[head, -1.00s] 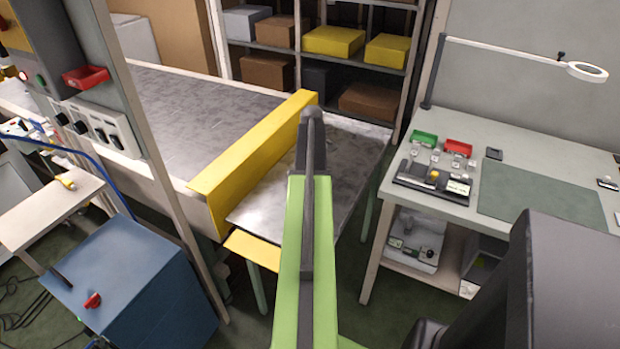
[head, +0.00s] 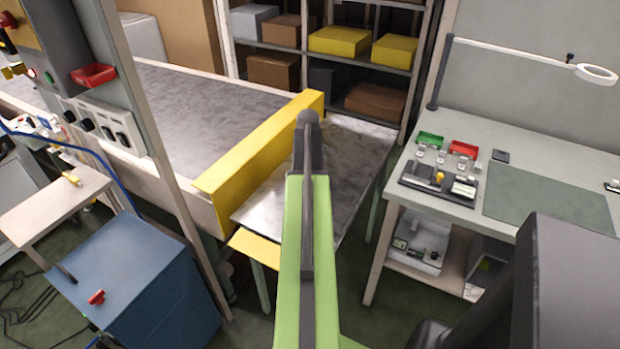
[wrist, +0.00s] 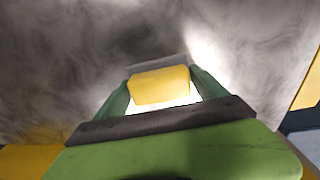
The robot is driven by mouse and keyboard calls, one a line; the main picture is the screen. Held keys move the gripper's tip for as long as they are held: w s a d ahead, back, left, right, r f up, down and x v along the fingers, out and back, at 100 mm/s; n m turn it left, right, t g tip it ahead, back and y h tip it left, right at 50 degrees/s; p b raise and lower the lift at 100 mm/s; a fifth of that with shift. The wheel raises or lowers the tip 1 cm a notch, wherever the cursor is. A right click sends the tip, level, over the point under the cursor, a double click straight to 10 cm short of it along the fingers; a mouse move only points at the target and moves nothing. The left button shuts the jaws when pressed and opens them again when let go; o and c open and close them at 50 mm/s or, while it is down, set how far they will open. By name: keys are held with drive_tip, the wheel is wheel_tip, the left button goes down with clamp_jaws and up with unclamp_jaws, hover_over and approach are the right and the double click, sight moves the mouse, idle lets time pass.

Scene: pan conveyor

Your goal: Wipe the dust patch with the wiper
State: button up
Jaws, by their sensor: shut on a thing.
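In the wrist view, my gripper (wrist: 160,92) is shut on the yellow block-shaped handle of the wiper (wrist: 160,85), one finger on each side. A grey edge of the wiper shows just beyond the yellow part. Behind it lies a grey metal surface with dark, smoky smudges that look like the dust patch (wrist: 80,60). A bright streak shows to the upper right of the wiper. I cannot tell whether the wiper touches the surface. In the head view, the metal plate (head: 345,150) lies beyond my green arm, which hides my gripper and the wiper.
A yellow guard (head: 260,150) stands between the plate and the conveyor (head: 190,105). A workbench (head: 540,150) with small trays and a lamp is at the right. A blue cabinet (head: 135,275) is at the lower left. Shelves (head: 325,70) stand behind.

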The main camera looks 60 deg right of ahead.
drive_tip(key=shift+a, duration=5.2)
drive_tip(key=shift+w+f, duration=0.15)
drive_tip(key=shift+w, duration=0.65)
drive_tip(key=shift+w+d, duration=0.1)
drive_tip(key=shift+d, duration=6.85)
wheel_tip(320, 180, up, 6)
drive_tip(key=p, duration=0.5)
drive_tip(key=shift+f+p, duration=0.1)
drive_tip(key=shift+p, duration=0.2)
